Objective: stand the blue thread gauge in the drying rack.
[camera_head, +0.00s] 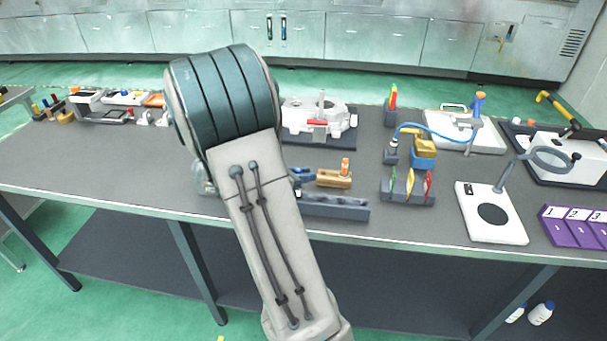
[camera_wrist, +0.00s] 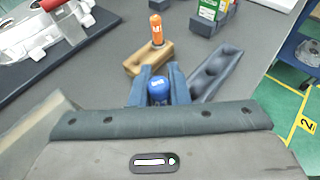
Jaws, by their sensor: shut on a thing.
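The blue thread gauge (camera_wrist: 158,89) shows its rounded blue top between the fingers of my gripper (camera_wrist: 160,73) in the wrist view. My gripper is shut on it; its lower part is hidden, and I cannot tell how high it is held. Just beyond the fingertips is a wooden block (camera_wrist: 146,60) with an orange-handled gauge (camera_wrist: 156,30) upright in it. A slotted dark rack (camera_head: 408,199) holds upright green, yellow and red pieces. I cannot tell for certain that it is the drying rack.
A long grey holder with hollows (camera_wrist: 213,75) lies right of my gripper, near the table's front edge. A white casting on a dark mat (camera_head: 318,138) stands behind. A white-based stand (camera_head: 490,225) and purple numbered holder (camera_head: 574,238) are at right.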

